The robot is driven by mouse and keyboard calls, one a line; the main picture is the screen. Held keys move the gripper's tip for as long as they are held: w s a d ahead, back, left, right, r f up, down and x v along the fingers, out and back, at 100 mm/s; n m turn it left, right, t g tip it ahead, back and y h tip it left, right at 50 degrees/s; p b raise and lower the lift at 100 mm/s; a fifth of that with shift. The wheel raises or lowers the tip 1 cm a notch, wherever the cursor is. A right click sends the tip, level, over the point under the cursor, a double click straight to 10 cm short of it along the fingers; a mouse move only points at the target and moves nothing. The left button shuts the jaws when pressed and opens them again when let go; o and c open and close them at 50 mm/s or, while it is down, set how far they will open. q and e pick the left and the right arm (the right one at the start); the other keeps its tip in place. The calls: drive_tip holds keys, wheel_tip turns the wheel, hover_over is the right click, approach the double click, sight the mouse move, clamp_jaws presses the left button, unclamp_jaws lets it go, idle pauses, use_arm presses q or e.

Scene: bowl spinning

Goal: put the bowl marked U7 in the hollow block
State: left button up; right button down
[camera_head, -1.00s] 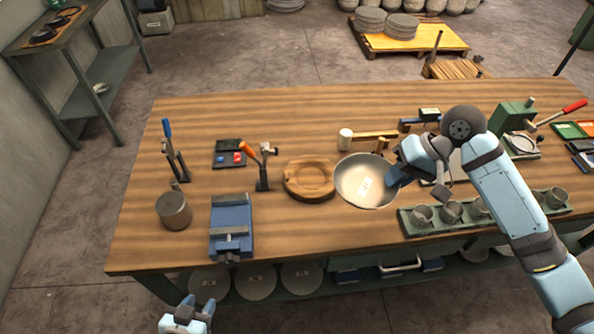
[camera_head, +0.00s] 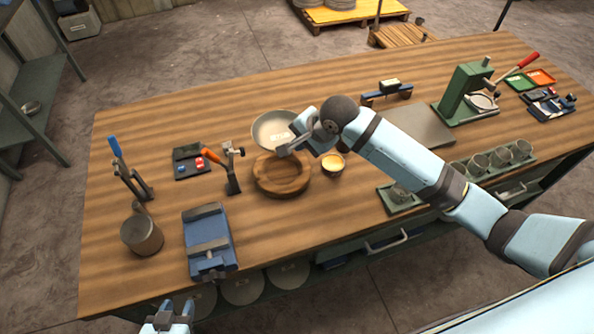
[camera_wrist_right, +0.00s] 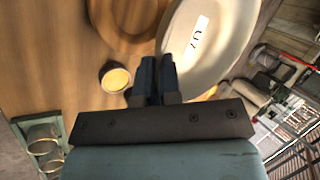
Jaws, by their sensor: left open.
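The pale metal bowl marked U7 (camera_head: 270,129) is held tilted just behind the round wooden hollow block (camera_head: 282,189), overlapping its back edge in the head view. In the right wrist view the bowl (camera_wrist_right: 232,40) shows its white U7 label, and part of the hollow block (camera_wrist_right: 140,33) shows beside it. My right gripper (camera_head: 290,144) is shut on the bowl's rim; its fingers also show in the wrist view (camera_wrist_right: 157,72). Whether the bowl touches the block is unclear. My left gripper (camera_head: 169,317) is open and empty, low in front of the bench.
A small cup with yellow contents (camera_head: 333,164) stands right of the block. A hammer stand (camera_head: 232,170) and a blue vise (camera_head: 208,240) are left of it. A green press (camera_head: 465,95) and a tray of cups (camera_head: 500,160) are at the right.

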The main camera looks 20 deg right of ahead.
sight(300, 179)
wheel_tip(300, 179, down, 13)
drive_tip(key=shift+r+p, duration=0.1)
drive_tip(key=shift+p, duration=0.35)
drive_tip(key=shift+f, duration=0.35)
drive_tip(key=shift+s+f, duration=0.1)
drive_tip(key=shift+f, duration=0.1)
